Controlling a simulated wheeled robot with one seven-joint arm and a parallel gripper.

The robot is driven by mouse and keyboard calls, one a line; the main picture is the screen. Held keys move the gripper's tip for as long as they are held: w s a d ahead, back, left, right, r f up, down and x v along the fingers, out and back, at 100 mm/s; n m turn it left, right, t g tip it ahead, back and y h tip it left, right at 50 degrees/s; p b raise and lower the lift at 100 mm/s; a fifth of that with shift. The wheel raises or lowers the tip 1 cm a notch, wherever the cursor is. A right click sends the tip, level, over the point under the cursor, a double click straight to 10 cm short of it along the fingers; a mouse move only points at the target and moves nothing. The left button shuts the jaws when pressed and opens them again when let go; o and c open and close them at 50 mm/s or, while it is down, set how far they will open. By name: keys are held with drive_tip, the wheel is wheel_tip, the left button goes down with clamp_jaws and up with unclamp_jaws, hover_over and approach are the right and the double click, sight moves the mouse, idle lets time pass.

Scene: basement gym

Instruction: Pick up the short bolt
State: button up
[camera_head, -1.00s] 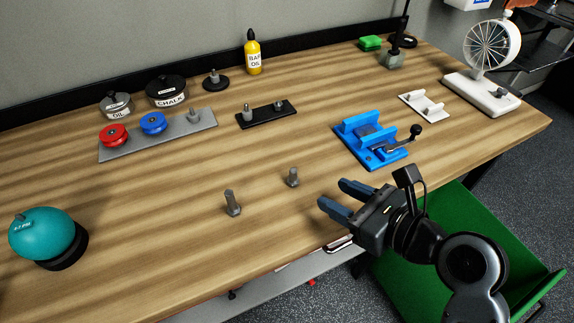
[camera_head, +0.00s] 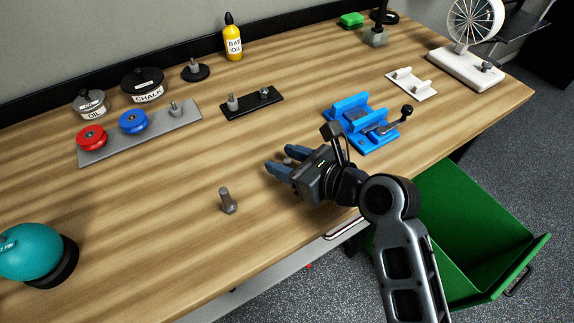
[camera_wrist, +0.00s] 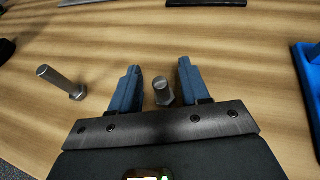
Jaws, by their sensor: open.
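The short bolt (camera_wrist: 163,92) is grey and stands on its hex head on the bench. In the wrist view it is between the two blue fingers of my gripper (camera_wrist: 159,68), with a gap on each side. My gripper (camera_head: 279,160) is open around it. In the head view only a bit of the short bolt (camera_head: 288,161) shows between the fingers; the rest is hidden. A longer grey bolt (camera_head: 227,202) stands upright to the left, outside the fingers; it also shows in the wrist view (camera_wrist: 58,81).
A blue vise (camera_head: 362,128) stands to the right of my gripper. Behind are a black plate (camera_head: 250,109) with bolts and a grey plate (camera_head: 155,138) with red and blue discs. A teal ball (camera_head: 30,250) is at the left. A green bin (camera_head: 470,230) is below the front edge.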

clamp_jaws()
idle(0.4)
drive_tip(key=shift+r, duration=0.1)
